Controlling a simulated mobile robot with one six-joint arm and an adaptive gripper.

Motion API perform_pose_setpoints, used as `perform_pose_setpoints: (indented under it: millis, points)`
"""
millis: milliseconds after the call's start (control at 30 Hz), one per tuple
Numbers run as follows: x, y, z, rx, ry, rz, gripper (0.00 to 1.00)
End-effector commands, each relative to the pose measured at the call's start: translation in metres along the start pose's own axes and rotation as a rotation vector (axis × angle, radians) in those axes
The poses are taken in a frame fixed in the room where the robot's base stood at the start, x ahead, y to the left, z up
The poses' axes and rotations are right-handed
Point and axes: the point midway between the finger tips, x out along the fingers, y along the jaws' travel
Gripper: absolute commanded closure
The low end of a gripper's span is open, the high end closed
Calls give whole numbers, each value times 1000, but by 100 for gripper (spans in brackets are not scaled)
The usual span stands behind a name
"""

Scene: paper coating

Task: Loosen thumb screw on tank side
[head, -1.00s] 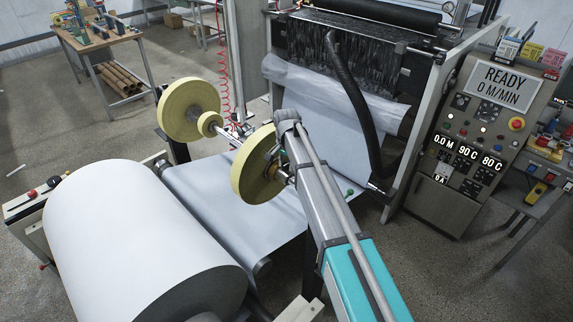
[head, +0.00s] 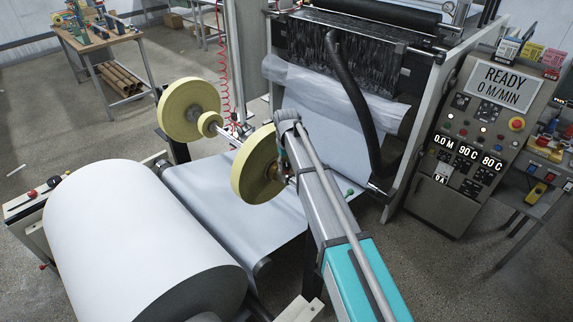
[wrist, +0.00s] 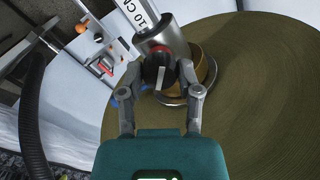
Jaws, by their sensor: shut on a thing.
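In the wrist view, a black knob (wrist: 158,70) with a pale pointer mark sits at the end of a silver cylinder (wrist: 163,38) with a printed label. It looks like the thumb screw; no tank can be made out around it. My gripper (wrist: 161,82) has a finger on each side of the knob and is shut on it. In the head view, the yellow disc (head: 252,170) is left of my arm's end, and my arm hides most of the knob and fingers.
A second yellow disc (head: 188,108) is farther along the same shaft. A large white paper roll (head: 135,245) fills the lower left. A black hose (head: 350,95) hangs close behind my arm. The control panel (head: 475,130) stands at the right, reading READY.

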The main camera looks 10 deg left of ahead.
Motion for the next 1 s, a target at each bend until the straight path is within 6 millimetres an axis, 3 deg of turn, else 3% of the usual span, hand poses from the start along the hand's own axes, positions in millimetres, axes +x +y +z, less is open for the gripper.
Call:
perform_pose_setpoints:
  millis: [500,1000]
  points:
    - [0,1,0,-412,-1,2,100]
    - [0,1,0,-502,-1,1,100]
